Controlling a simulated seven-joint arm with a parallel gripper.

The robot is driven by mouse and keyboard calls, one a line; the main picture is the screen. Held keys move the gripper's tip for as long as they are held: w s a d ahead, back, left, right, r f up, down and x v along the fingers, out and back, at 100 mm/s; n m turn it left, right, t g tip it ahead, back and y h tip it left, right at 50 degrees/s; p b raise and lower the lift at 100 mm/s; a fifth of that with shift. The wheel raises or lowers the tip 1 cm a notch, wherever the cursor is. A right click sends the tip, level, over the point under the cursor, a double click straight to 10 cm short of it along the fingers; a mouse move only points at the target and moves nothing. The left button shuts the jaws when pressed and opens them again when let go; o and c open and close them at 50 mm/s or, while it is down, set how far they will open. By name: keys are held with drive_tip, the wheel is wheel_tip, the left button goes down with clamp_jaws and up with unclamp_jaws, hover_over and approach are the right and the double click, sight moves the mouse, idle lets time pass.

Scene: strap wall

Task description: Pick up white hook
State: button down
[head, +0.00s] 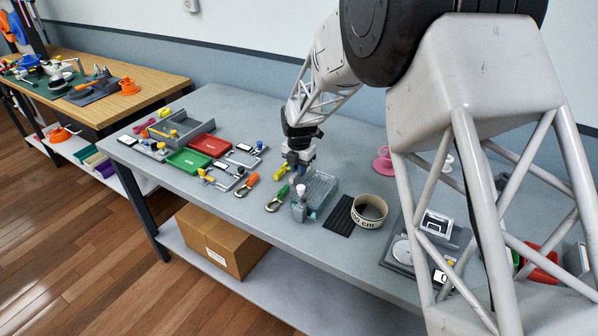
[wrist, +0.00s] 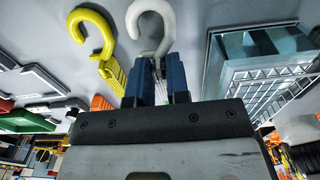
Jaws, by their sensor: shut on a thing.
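The white hook (wrist: 150,22) stands out beyond my fingertips in the wrist view, its curved end open to the left. My gripper (wrist: 157,66) has its two blue fingers closed on the hook's lower part, which is partly hidden between them. In the head view my gripper (head: 297,170) is low over the grey table, behind the clear container, and the white hook cannot be made out there. A yellow hook (wrist: 92,32) lies just left of the white one, apart from it. I cannot tell whether the white hook touches the table.
A clear gridded container (head: 319,187) stands close to the right of my gripper. Orange (head: 247,184) and green (head: 277,198) handled clips lie in front. A tape roll (head: 369,211) sits further right. Green (head: 189,160) and red (head: 208,146) trays are to the left.

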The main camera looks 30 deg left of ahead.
wheel_tip(320, 180, up, 9)
drive_tip(key=shift+f, duration=0.1)
idle(0.4)
drive_tip(key=shift+w, duration=0.1)
idle(0.4)
